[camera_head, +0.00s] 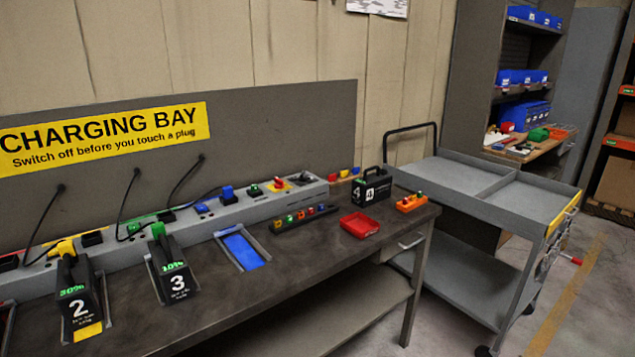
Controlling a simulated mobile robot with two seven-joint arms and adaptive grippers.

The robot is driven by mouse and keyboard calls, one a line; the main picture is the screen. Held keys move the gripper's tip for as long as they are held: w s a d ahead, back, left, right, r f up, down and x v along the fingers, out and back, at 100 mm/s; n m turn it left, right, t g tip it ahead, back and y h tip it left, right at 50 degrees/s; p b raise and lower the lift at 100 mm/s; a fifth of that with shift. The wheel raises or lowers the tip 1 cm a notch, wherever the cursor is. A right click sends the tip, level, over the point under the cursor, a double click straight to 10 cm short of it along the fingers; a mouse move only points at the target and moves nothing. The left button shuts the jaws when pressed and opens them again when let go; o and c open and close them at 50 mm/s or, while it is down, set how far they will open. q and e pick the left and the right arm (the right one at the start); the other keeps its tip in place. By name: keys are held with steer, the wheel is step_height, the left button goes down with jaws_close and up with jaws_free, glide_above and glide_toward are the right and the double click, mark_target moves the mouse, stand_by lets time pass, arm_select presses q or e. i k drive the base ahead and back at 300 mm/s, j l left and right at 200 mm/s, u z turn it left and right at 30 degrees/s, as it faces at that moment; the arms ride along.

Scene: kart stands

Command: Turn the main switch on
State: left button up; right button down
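A long grey power rail (235,212) runs along the back of the bench. Near its right end is a red knob on a yellow plate (278,185), which looks like the main switch. A dark fitting (301,178) sits just to its right. The knob's on or off position is too small to tell. A blue plug (227,193) and a small black fitting with a green top (254,190) are to its left on the rail. Neither of my grippers shows in the head view.
Battery 2 (80,300), battery 3 (172,270) and an empty blue-floored bay (242,250) line the bench. Battery 4 (372,187), a red tray (359,225) and an orange block (411,202) are at the right. A grey cart (450,175) stands beyond the bench.

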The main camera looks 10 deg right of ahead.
mark_target(279, 184)
steer(key=i+l, duration=0.15)
steer(key=l, duration=0.2)
steer(key=i+l, duration=0.1)
steer(key=l, duration=0.2)
steer(key=i+l, duration=0.15)
steer(key=l, duration=0.2)
steer(key=i+l, duration=0.1)
steer(key=l, duration=0.25)
steer(key=i+l, duration=0.15)
steer(key=l, duration=0.15)
steer(key=u, duration=0.05)
